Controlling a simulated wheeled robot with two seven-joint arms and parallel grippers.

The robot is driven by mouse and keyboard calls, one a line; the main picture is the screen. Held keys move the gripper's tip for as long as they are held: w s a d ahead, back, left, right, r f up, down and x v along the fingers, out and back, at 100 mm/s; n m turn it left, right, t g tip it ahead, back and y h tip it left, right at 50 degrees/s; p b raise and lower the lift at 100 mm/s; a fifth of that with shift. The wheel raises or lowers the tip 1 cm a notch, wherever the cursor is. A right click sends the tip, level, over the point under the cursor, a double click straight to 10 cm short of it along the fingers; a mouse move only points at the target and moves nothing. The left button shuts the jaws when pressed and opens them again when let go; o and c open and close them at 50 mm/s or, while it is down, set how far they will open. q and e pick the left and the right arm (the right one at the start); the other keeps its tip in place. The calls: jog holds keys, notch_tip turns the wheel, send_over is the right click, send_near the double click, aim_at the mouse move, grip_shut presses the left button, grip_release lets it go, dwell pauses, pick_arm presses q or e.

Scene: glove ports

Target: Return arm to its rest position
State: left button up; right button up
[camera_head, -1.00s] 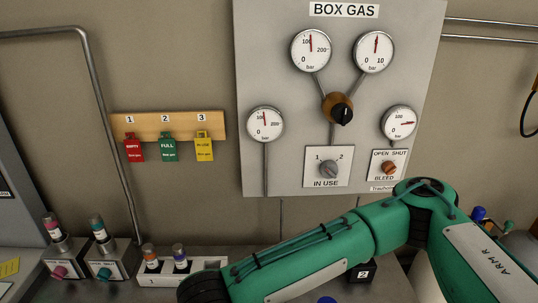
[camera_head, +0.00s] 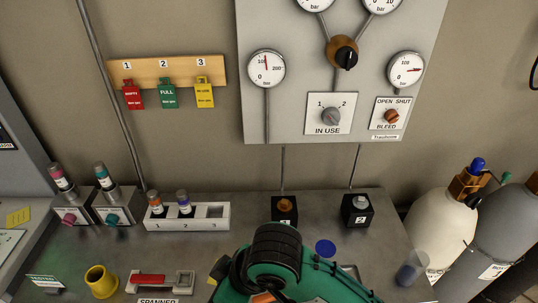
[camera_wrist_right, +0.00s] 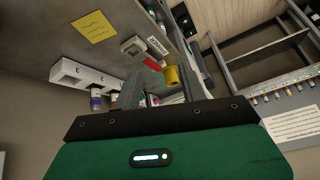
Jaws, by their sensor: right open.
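My right arm (camera_head: 300,280), green with a black ribbed joint, comes in at the bottom middle of the head view, low over the front of the bench. Its gripper is hidden in that view. In the right wrist view the right gripper (camera_wrist_right: 160,92) shows its two grey fingers apart with nothing held between them. Beyond the fingers lie a yellow cup (camera_wrist_right: 172,75) and the red-handled spanner (camera_wrist_right: 152,64), apparently untouched. My left gripper is in neither view.
A white rack (camera_head: 187,218) with two vials stands on the bench behind the arm. Two black blocks, one marked 2 (camera_head: 357,211), stand near the wall. The spanner holder (camera_head: 160,280) and yellow cup (camera_head: 100,281) lie front left. Gas cylinders (camera_head: 440,235) stand at right.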

jog(key=s+d+f+m+t+h, duration=0.15)
jog(key=d+f+m, duration=0.35)
jog(key=d, duration=0.6)
jog(key=s+d+f+m+h, duration=0.3)
jog(key=d+f, duration=0.3)
jog(key=d, duration=0.4)
jog(key=s+d+f+m+t+h, duration=0.15)
jog(key=d+f+m, duration=0.35)
jog(key=d, duration=0.6)
notch_tip(320, 180, down, 34)
jog(key=s+r+n+g, duration=0.1)
jog(key=s+g, duration=0.1)
jog(key=s+d+f, duration=0.1)
jog(key=s+f, duration=0.8)
jog(key=s+d+f, duration=0.2)
jog(key=s+f, duration=0.7)
jog(key=f, duration=0.1)
jog(key=shift+d+n+g, duration=0.25)
jog(key=shift+n+g, duration=0.05)
jog(key=shift+g, duration=0.1)
jog(key=shift+s, duration=0.1)
